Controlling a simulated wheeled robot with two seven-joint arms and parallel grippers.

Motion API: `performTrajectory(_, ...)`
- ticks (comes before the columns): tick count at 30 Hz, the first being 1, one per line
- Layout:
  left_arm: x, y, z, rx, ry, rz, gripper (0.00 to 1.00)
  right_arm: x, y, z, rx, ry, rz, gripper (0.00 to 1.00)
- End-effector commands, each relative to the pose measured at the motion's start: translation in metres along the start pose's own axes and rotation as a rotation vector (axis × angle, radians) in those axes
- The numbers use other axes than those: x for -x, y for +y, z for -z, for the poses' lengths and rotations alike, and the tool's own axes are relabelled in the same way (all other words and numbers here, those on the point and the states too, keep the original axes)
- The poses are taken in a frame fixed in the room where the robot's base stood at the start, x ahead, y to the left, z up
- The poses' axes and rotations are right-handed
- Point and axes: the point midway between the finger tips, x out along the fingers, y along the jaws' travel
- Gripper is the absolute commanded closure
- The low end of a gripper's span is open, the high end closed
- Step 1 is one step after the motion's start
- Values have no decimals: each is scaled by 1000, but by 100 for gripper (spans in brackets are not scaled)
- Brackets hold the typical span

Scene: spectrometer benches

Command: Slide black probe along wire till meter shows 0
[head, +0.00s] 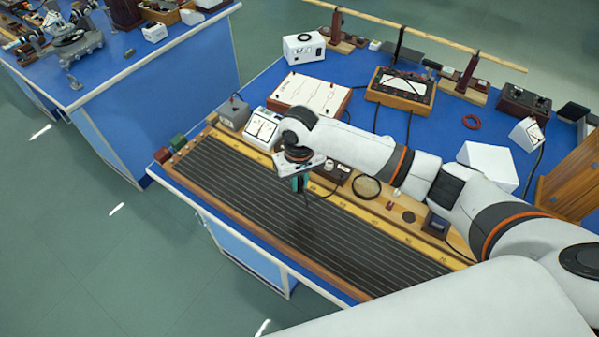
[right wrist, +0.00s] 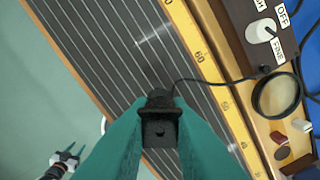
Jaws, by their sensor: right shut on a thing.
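My right gripper (head: 298,184) is over the middle of the long wire board (head: 255,205), with its fingers pointing down. In the right wrist view its teal fingers (right wrist: 160,112) are shut on the black probe (right wrist: 160,132), whose thin lead runs off to the right. The probe's tip is hidden, so I cannot tell whether it touches a wire. Parallel wires and a yellow scale (right wrist: 200,62) show beneath. A white dial meter (head: 262,127) stands behind the board's left part; its needle is too small to read. My left gripper appears small at the lower left (right wrist: 66,160).
A switch box marked OFF and FINE (right wrist: 262,32) and a black ring-shaped magnifier (head: 366,187) sit behind the scale. Red and green terminals (head: 162,155) stand at the board's left end. Another meter (head: 526,134) stands at the right.

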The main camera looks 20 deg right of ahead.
Motion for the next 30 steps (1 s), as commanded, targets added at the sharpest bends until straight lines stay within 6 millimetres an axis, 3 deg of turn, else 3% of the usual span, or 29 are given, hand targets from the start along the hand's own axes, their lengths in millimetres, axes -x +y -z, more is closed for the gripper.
performTrajectory(1,12,2,-7,1,-9,-3,58,-4,2,-2,9,7,-2,100)
performTrajectory(3,16,4,-11,3,-16,-5,58,-15,2,-5,26,5,-1,100)
performTrajectory(8,17,6,-12,2,-17,-7,58,-29,2,-8,46,1,0,100)
performTrajectory(17,-2,3,-2,-1,-3,-3,58,-46,2,-8,47,-1,0,100)
performTrajectory(30,-44,-1,3,-3,-1,1,58,-81,2,-8,48,-1,1,100)
